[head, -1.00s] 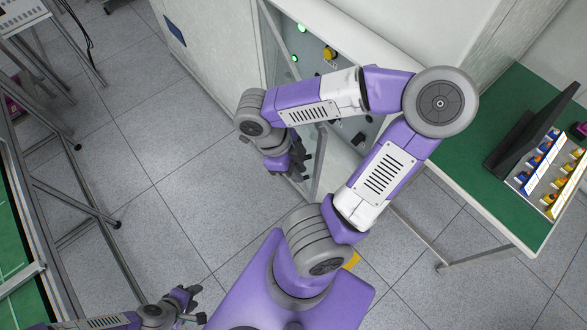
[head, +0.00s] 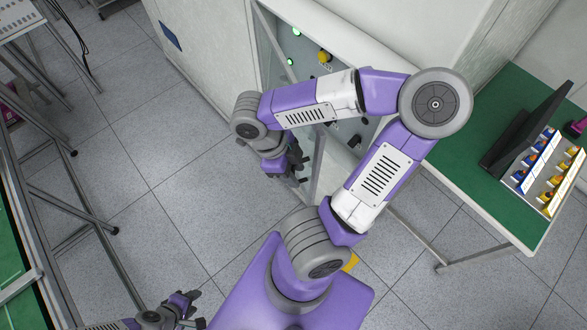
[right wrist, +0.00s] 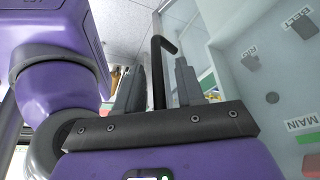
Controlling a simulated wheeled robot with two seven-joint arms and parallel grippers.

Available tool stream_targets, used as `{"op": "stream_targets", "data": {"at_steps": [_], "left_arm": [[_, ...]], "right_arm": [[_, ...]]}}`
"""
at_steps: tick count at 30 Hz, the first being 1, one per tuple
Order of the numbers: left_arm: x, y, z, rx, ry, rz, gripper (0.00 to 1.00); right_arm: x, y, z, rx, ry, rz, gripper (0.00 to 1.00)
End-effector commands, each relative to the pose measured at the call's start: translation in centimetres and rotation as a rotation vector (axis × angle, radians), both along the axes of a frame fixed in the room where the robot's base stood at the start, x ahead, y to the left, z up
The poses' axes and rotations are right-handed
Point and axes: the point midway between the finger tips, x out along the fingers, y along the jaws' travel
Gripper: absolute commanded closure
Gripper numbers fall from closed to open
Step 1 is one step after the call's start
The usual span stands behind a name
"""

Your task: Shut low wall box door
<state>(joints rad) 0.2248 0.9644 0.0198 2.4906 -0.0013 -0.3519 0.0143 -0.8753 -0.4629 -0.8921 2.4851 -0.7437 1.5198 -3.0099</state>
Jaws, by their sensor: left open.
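The low wall box (head: 340,50) is a pale cabinet with green lamps and a yellow knob inside. Its see-through framed door (head: 268,50) stands open, swung out from the box; my right arm hides part of it. My right gripper (head: 297,170) is at the door's lower part. In the right wrist view the fingers of my right gripper (right wrist: 158,85) are apart, with a black bent handle bar (right wrist: 158,65) between them; gaps show on both sides. The labelled panel (right wrist: 275,75) is to the right. My left gripper (head: 192,308) is open and empty, low over the floor.
A green-topped table (head: 490,190) with a black screen (head: 525,130) and a tray of coloured parts (head: 548,178) stands at right. Metal frame legs (head: 75,200) stand at left. Grey tiled floor (head: 150,150) is clear in between.

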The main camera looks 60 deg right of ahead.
Motion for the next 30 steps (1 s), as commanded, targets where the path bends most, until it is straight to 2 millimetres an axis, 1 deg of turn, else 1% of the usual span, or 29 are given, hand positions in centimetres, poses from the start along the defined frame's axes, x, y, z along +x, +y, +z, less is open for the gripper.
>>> {"op": "stream_targets", "data": {"at_steps": [4, 12, 15, 19, 25, 30], "left_arm": [[0.0, 0.0, 0.2, 0.0, 0.0, 0.0, 0.57], [0.0, 0.0, 0.3, 0.0, 0.0, 0.0, 0.57], [0.0, 0.0, 0.3, 0.0, 0.0, 0.0, 0.57], [0.0, 0.0, 0.3, 0.0, 0.0, 0.0, 0.57], [0.0, 0.0, 0.3, 0.0, 0.0, 0.0, 0.57], [0.0, 0.0, -0.1, 0.0, 0.0, 0.0, 0.57]], "right_arm": [[0.7, 0.2, 1.5, -0.001, -0.005, 0.001, 0.62], [2.3, 0.7, 5.6, -0.002, -0.004, 0.001, 0.62], [2.7, 0.8, 6.5, -0.002, -0.003, 0.002, 0.62], [2.8, 0.9, 6.9, -0.002, -0.002, 0.002, 0.62], [2.8, 0.9, 6.9, -0.001, -0.001, 0.002, 0.62], [3.0, 0.9, 6.6, -0.029, -0.004, -0.039, 0.88]]}}
